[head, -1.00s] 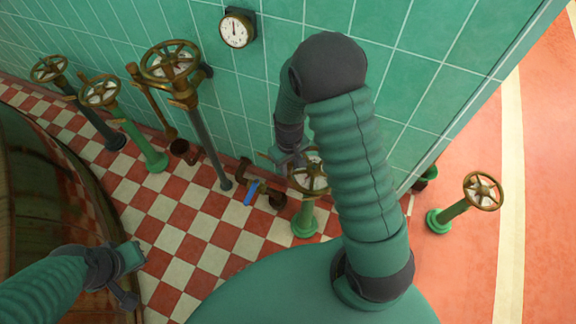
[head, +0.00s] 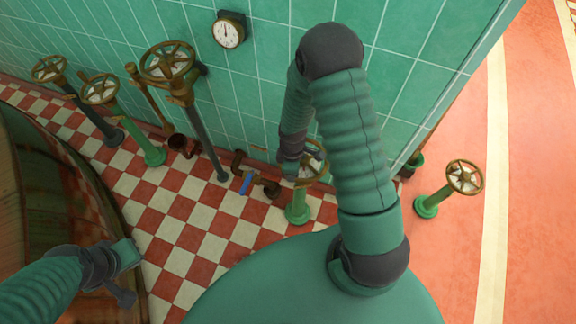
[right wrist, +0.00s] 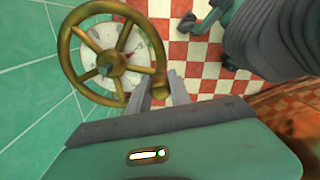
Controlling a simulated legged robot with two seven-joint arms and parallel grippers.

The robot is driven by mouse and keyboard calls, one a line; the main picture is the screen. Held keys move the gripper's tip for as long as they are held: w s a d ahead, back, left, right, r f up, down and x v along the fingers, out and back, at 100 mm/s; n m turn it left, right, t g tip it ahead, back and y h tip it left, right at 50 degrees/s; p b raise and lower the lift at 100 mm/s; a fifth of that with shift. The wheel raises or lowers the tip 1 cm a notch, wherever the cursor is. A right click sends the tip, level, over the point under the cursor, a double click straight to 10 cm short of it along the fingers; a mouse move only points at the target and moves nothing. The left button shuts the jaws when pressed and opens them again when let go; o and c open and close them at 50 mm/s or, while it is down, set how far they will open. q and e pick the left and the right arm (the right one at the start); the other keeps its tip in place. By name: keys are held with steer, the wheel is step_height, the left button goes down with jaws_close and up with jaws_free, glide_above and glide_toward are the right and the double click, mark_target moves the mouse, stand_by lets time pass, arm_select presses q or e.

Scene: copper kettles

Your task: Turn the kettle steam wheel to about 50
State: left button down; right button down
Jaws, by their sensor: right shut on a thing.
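A brass handwheel (head: 313,160) on a short green post (head: 298,207) stands by the tiled wall, partly hidden behind my right arm in the head view. In the right wrist view the wheel (right wrist: 66,57) shows spokes above a white dial (right wrist: 133,40) with coloured marks, too small to read. My right gripper (right wrist: 163,90) is shut on the wheel's rim, at its lower right in that view. In the head view the right fingertips are hard to make out. My left gripper (head: 130,275) is at the lower left, away from the wheels; its finger gap is unclear.
Three taller brass wheels (head: 167,62) (head: 100,89) (head: 49,69) stand left along the wall. Another wheel (head: 464,177) stands on the orange floor at right. A gauge (head: 229,30) hangs on the wall. A blue-handled valve (head: 246,183) sits low. A large vessel (head: 45,200) fills the left.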

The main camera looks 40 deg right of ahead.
steer(key=shift+s+d+n, duration=0.15)
steer(key=shift+s+n, duration=0.25)
steer(key=c, duration=1.2)
jaws_free()
steer(key=shift+w+r+p, duration=0.1)
steer(key=shift+r+p, duration=0.25)
step_height(320, 180, up, 16)
steer(key=p, duration=0.3)
steer(key=shift+p, duration=0.4)
